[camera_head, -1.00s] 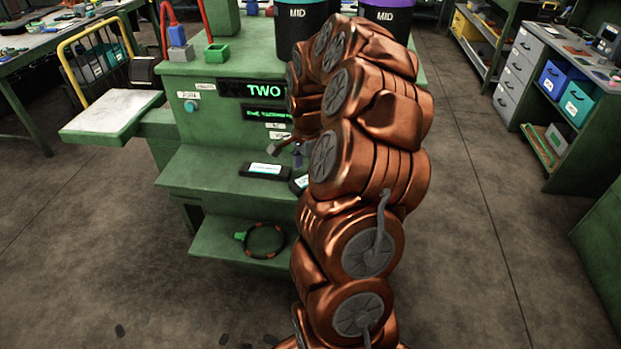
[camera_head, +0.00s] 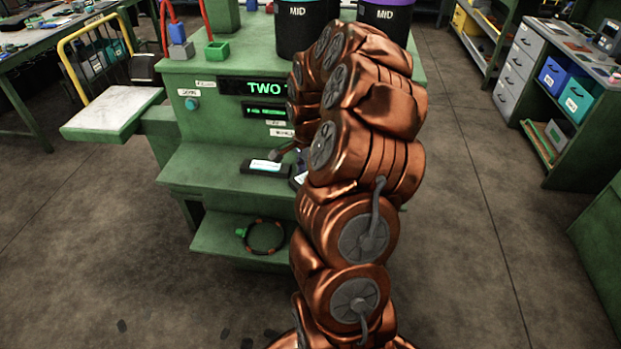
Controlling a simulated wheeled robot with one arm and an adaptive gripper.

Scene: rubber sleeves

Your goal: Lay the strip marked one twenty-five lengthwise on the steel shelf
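A black strip-like piece (camera_head: 265,167) with a white label lies on the green ledge of the machine. A second labelled piece (camera_head: 299,180) shows beside it on the right, mostly hidden by my arm. The labels are too small to read, so I cannot tell which is marked one twenty-five. A pale, scuffed metal shelf (camera_head: 112,113) sticks out from the machine's left side and is bare. One grey finger of my gripper (camera_head: 285,152) shows just above the ledge pieces, close to the labelled strip. The rest of the gripper is hidden behind my arm.
The green machine (camera_head: 215,130) carries two dark MID drums (camera_head: 302,32) and small coloured blocks on top. A dark ring with orange bands (camera_head: 263,237) lies on its lower ledge.

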